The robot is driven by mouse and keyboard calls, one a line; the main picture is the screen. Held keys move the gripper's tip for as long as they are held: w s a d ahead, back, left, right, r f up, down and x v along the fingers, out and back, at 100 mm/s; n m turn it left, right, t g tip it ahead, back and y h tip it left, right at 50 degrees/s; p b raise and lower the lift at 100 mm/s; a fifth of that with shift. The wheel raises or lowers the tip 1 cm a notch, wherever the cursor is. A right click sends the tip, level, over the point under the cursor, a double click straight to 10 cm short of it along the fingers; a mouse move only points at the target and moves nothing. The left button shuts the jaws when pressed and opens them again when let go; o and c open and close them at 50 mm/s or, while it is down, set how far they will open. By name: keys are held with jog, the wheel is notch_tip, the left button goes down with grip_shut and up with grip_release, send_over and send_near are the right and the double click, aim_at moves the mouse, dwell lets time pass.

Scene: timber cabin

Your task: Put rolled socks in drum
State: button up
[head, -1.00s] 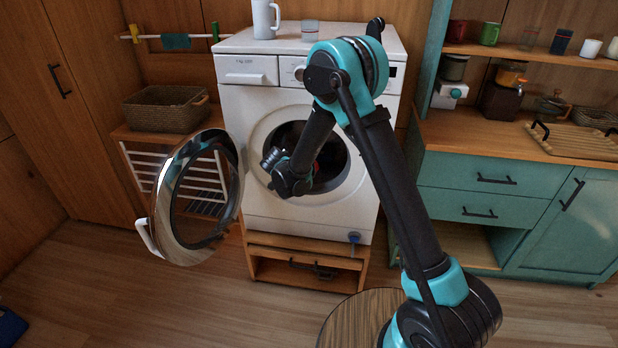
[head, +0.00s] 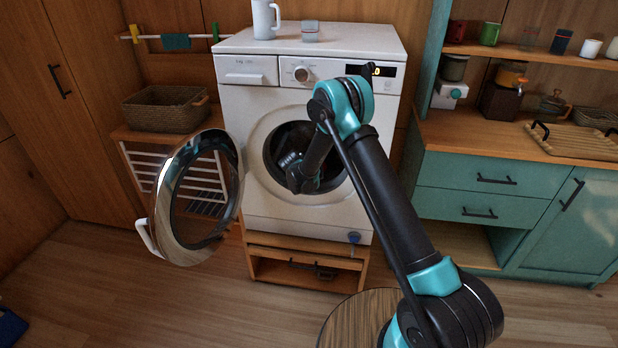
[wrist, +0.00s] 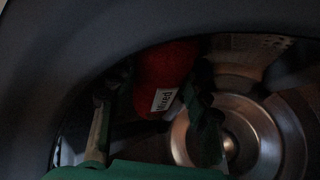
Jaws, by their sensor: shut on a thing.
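The rolled socks (wrist: 165,65) are a red bundle with a white label, seen in the wrist view between my gripper's fingers. My gripper (wrist: 158,92) is shut on them. In the wrist view the metal back of the drum (wrist: 255,125) lies beyond, and the dark rim of the opening curves overhead. In the head view my arm reaches through the round opening of the white washing machine (head: 230,110). There my gripper (head: 287,160) is dark and partly hidden inside the drum, and the socks cannot be made out. Whether the socks touch the drum wall is unclear.
The round machine door (head: 232,190) stands open to the left. A white jug (head: 264,20) and a small glass (head: 310,32) stand on the machine. A wicker basket (head: 165,110) is on the left rack. Teal cabinets (head: 480,190) stand at right.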

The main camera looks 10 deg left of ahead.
jog(key=shift+w+d+f, duration=0.1)
jog(key=shift+w+f, duration=0.1)
jog(key=shift+f, duration=0.3)
jog(key=shift+w+f, duration=0.15)
jog(key=shift+f, duration=0.3)
jog(key=shift+w+d+r+g, duration=0.1)
jog(key=shift+w+r+g, duration=0.15)
jog(key=shift+g, duration=0.35)
jog(key=shift+w+g+y, duration=0.3)
jog(key=shift+w+g, duration=0.2)
jog(key=shift+g, duration=0.5)
jog(key=shift+f, duration=0.8)
jog(key=shift+f, duration=0.15)
jog(key=o, duration=1.3)
jog(key=shift+v, duration=3.95)
